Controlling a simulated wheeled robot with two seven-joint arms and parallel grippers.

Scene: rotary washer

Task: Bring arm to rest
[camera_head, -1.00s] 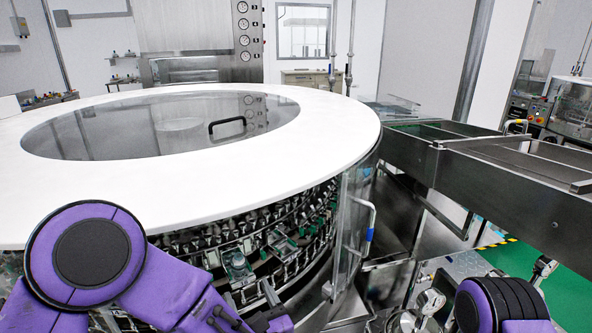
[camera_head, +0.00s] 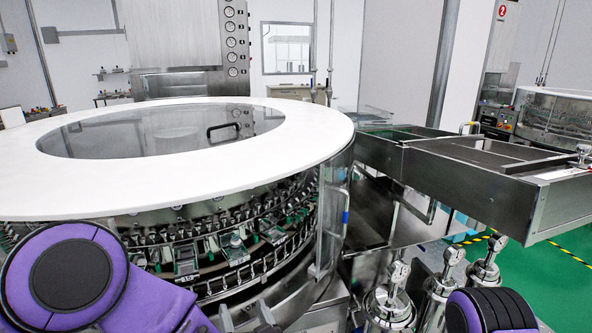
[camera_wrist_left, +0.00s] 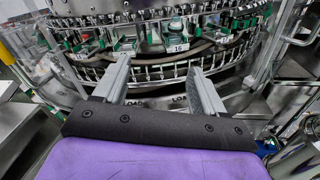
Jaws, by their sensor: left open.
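My left arm (camera_head: 66,281) comes in at the lower left of the head view, purple with a black joint cap. My left gripper's two grey fingers (camera_head: 247,314) show at the bottom edge, in front of the rotary washer (camera_head: 240,176). In the left wrist view the left gripper (camera_wrist_left: 159,66) is open, its fingers spread with nothing between them. The washer's ring of clamps and a small plate marked 16 (camera_wrist_left: 178,48) lie beyond the fingers. A purple and black part of my right arm (camera_head: 490,311) shows at the lower right. My right gripper is out of frame.
The washer's white rim (camera_head: 230,172) surrounds a clear lid with a black handle (camera_head: 223,129). A metal conveyor trough (camera_head: 470,168) runs off to the right. Metal posts (camera_head: 438,289) stand in front of it. Green floor (camera_head: 560,265) is open at the right.

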